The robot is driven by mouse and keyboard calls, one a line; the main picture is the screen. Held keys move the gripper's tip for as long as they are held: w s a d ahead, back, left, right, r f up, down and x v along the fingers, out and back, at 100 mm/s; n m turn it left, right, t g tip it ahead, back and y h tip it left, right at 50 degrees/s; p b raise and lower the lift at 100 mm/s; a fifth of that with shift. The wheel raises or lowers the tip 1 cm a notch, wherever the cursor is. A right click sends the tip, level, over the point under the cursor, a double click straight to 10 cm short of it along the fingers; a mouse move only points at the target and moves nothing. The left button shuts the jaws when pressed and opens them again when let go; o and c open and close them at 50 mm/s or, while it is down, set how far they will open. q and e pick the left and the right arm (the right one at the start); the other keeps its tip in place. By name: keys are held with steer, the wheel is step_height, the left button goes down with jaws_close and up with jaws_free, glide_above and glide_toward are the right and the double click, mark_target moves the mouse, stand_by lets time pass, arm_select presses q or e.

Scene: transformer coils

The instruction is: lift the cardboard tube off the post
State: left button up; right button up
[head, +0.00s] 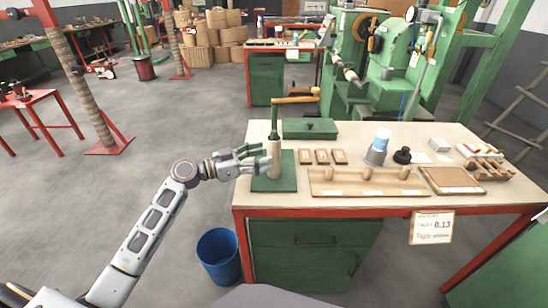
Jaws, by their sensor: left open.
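The tan cardboard tube (276,162) stands upright at the left end of the workbench. It is around a thin dark post (274,122) that rises above it from a green base plate (273,185). My left gripper (262,158) is open and comes in level from the left at the tube's height. Its fingertips overlap the tube's left edge in the picture. I cannot tell whether they touch it or reach both sides. My right gripper is not in view.
A wooden handle (296,99) sticks out right from the post's top. A green box (309,128) stands behind, and small wooden blocks (323,156) and a wooden rack (367,183) lie right. A blue bin (219,256) stands on the floor.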

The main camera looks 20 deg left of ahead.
mark_target(274, 153)
arm_select(q)
steer(key=shift+x, duration=2.35)
steer(key=shift+c, duration=0.4)
steer(key=c, duration=1)
